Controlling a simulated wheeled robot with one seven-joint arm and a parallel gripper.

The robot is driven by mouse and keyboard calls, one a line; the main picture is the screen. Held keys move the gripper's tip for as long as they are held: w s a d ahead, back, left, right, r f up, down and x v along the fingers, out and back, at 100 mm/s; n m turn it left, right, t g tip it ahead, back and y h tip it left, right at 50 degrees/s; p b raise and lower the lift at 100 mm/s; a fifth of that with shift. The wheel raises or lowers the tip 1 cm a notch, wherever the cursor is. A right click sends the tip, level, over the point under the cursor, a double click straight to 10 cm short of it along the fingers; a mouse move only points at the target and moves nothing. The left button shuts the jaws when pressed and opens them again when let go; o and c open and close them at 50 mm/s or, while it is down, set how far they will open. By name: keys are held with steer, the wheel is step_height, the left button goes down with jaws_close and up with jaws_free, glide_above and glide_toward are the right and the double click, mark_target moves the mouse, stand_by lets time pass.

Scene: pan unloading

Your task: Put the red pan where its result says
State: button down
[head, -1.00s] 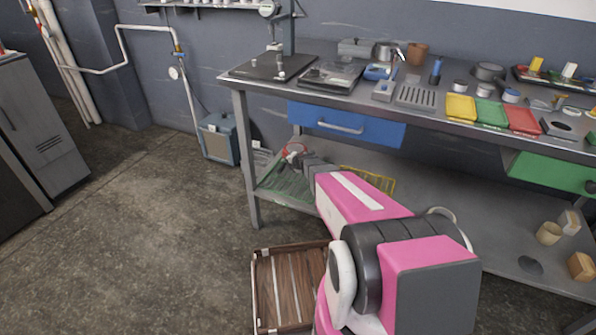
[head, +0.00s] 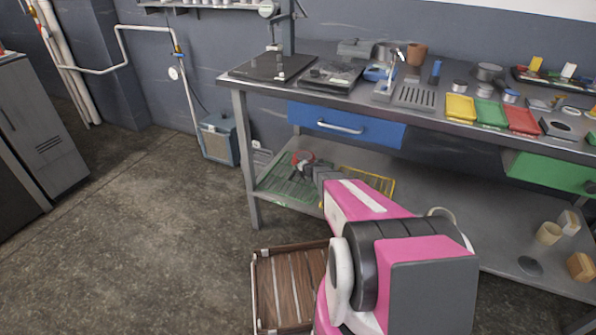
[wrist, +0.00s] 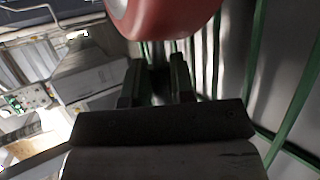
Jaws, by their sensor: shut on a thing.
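The red pan (head: 302,157) is at the lower shelf's left end, over the green wire rack (head: 280,186), partly hidden by my gripper. Its curved red side fills the top of the wrist view (wrist: 165,18). My gripper (head: 308,167) is shut on the pan; its dark fingers (wrist: 157,82) reach up to it in the wrist view. Green rack wires run close by on the right there. Whether the pan touches the rack, I cannot tell. A yellow wire rack (head: 378,182) stands to the right, partly behind my arm. No result is readable.
The metal bench (head: 335,97) overhangs the shelf, with a blue drawer (head: 345,125) above the racks and a green drawer (head: 550,172) to the right. Yellow (head: 460,107), green (head: 491,113) and red (head: 522,120) trays lie on top. A wooden crate (head: 285,285) stands on the floor.

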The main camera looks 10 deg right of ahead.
steer(key=shift+f, duration=0.4)
steer(key=shift+f, duration=0.2)
steer(key=c, duration=1.2)
jaws_free()
steer(key=shift+c, duration=0.2)
